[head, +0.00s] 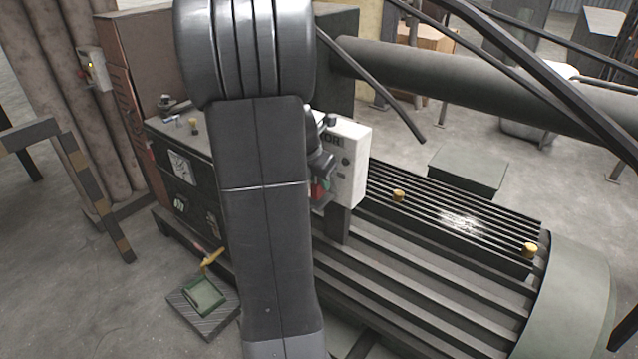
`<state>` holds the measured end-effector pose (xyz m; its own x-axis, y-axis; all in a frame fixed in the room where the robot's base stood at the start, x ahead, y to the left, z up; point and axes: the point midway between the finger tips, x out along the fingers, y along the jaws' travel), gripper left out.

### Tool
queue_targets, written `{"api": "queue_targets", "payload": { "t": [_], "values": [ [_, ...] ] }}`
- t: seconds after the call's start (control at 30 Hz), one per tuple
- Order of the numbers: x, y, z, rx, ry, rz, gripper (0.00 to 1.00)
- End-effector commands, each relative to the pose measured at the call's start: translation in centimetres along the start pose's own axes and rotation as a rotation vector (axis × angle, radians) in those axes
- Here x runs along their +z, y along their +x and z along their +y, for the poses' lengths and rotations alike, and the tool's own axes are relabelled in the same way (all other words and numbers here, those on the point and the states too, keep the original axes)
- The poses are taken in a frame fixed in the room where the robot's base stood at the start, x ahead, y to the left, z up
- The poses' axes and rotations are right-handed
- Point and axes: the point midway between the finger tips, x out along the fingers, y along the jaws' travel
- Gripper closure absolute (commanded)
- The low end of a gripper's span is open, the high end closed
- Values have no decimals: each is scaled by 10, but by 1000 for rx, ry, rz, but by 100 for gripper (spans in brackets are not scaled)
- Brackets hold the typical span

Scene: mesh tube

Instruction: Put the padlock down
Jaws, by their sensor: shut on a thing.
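My gripper (320,170) is in the middle of the view, partly hidden behind my own dark arm. It is close in front of a white control box (347,165), and I cannot tell whether it touches the box. A small red thing (318,189), seemingly the padlock, shows at the gripper's end, and the gripper is shut on it. Most of its shape, including any shackle, is too small or hidden to make out.
A ribbed dark machine (430,270) with brass-coloured knobs (398,195) fills the lower right. A dark cabinet (180,190) with a gauge stands left of my arm. A green tray (204,297) lies on a floor plate at lower left.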

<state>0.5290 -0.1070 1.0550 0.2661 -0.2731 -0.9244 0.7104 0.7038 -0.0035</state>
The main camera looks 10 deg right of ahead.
Motion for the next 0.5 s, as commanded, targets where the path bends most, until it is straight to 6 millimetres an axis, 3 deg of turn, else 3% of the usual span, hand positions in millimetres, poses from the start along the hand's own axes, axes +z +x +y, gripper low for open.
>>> {"api": "queue_targets", "payload": {
  "t": [0.1,0.5],
  "values": [
    [-4,10,0,0,-1,1,100],
    [-6,15,0,0,0,1,100]
  ]
}}
